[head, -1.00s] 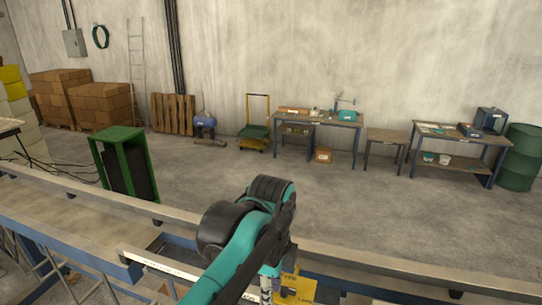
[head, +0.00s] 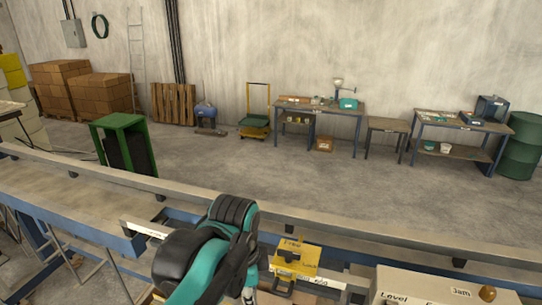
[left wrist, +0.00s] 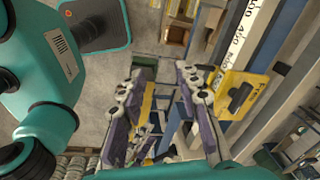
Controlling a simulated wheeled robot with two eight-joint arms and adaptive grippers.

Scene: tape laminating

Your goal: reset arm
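My left arm (head: 212,250) comes in from the bottom of the head view, with a teal link and black joints bent over the conveyor-like frame. In the left wrist view my left gripper (left wrist: 161,112) shows two purple-grey fingers spread well apart, with nothing between them. Its fingertips are hidden or cut off in the head view. A yellow device (head: 295,258) with a dark handle sits on the frame to the right of the arm; it also shows in the left wrist view (left wrist: 248,88), right of the fingers and apart from them. My right gripper is in neither view.
A pale labelled box (head: 432,288) stands at the lower right. A long metal rail (head: 330,241) crosses behind the arm. A green stand (head: 124,145) is beyond it on the left. Workbenches (head: 320,107) line the far wall, with open floor between.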

